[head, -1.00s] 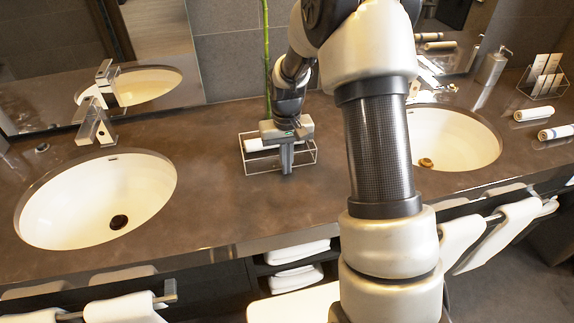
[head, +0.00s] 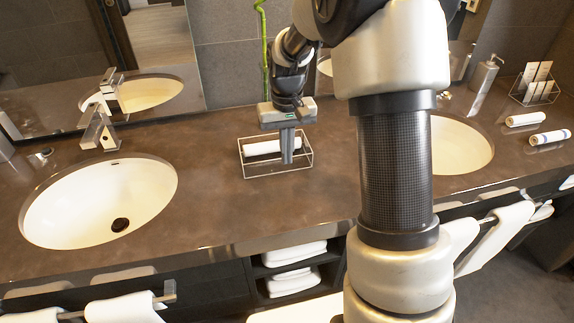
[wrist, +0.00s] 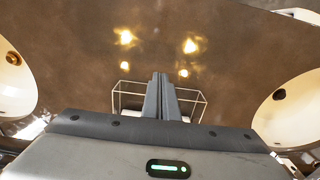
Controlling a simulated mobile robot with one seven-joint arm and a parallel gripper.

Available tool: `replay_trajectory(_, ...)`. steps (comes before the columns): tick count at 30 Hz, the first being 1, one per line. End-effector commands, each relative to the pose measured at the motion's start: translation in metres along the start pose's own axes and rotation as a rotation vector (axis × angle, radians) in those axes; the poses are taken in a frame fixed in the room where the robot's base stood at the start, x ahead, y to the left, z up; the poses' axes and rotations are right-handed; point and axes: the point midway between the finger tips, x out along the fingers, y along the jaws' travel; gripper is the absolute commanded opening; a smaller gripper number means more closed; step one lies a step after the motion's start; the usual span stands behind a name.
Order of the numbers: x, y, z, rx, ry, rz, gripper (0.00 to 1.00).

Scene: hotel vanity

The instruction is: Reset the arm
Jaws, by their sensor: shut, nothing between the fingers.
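My gripper (head: 287,160) points down in the head view, above or in front of a wire-frame tray (head: 278,173) on the brown counter. Its fingers are shut with nothing between them. A rolled white towel (head: 262,147) lies in the tray, partly hidden behind the fingers. In the wrist view my gripper (wrist: 160,78) shows its two fingers pressed together, with the wire tray (wrist: 203,98) partly hidden behind them. I cannot tell the exact height of the fingertips above the tray.
The brown counter (head: 215,205) has a left basin (head: 75,205) and a right basin (head: 460,150), partly hidden by my arm. A faucet (head: 98,128), a soap dispenser (head: 482,80), rolled towels (head: 548,137) and a card rack (head: 535,90) stand around. A green stalk (head: 264,50) rises behind my gripper.

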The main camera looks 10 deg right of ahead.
Motion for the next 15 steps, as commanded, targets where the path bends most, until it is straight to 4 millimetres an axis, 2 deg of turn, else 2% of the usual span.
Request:
replay_trajectory(8,-0.013,0.000,0.001,0.000,0.002,0.001,0.00)
replay_trajectory(10,-0.025,0.000,0.005,-0.001,0.014,0.002,0.00)
replay_trajectory(13,-0.061,-0.001,0.019,-0.003,0.054,0.008,0.00)
replay_trajectory(15,-0.095,-0.002,0.036,-0.004,0.096,0.013,0.00)
